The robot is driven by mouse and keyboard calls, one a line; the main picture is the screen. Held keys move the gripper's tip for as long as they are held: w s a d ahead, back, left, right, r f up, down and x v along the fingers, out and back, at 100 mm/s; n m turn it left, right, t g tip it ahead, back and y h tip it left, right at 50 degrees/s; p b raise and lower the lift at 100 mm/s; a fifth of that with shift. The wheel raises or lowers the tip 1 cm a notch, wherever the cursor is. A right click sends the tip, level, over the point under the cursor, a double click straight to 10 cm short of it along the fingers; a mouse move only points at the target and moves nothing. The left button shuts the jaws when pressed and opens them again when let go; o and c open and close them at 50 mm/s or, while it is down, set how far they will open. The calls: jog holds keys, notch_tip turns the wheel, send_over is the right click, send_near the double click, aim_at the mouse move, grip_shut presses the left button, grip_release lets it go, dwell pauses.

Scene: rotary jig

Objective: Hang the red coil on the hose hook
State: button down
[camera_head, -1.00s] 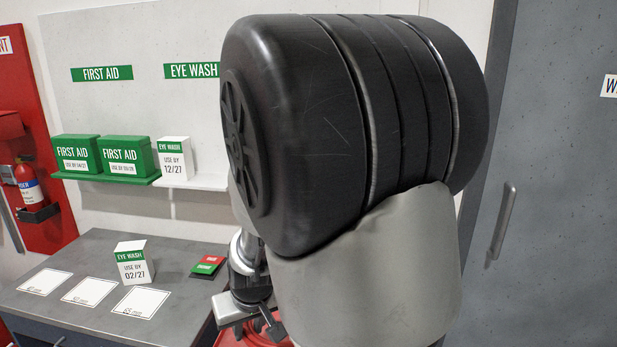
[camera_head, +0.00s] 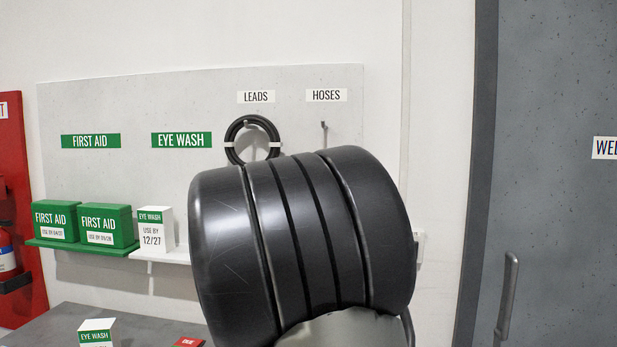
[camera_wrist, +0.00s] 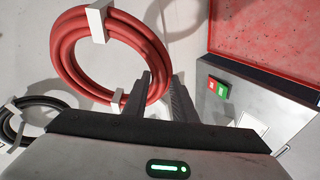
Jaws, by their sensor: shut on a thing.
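The red coil (camera_wrist: 68,55), with white bands, is in my gripper (camera_wrist: 162,85). In the wrist view, the near right part of its ring passes between the two fingers, which are shut on it. The rest of the ring hangs out to the upper left. In the head view the coil and my gripper are hidden behind my own arm. The hose hook (camera_head: 323,130) is a small bare peg on the grey wall panel, under the HOSES label (camera_head: 326,95).
A black coil (camera_head: 233,130) hangs under the LEADS label (camera_head: 255,97), left of the hose hook. Green first aid boxes (camera_head: 106,224) and an eye wash box (camera_head: 152,229) stand on shelves at left. A grey door (camera_head: 560,170) is at right.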

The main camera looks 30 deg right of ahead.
jog(key=d+r+n+t+b, duration=0.1)
jog(key=d+r+t, duration=0.25)
jog(key=r, duration=0.45)
jog(key=w+d+r+n+t+b, duration=0.1)
jog(key=d+r+n+t, duration=0.1)
jog(key=d+r, duration=0.45)
jog(key=d+r+n+t+b, duration=0.1)
jog(key=d+r+t, duration=0.15)
jog(key=r, duration=0.75)
jog(key=w+d+f+p, duration=0.3)
jog(key=w+d+p, duration=0.3)
jog(key=w, duration=0.5)
jog(key=shift+w+d+f+h+p, duration=0.2)
jog(key=shift+w+d+h+p, duration=0.15)
jog(key=shift+d, duration=0.9)
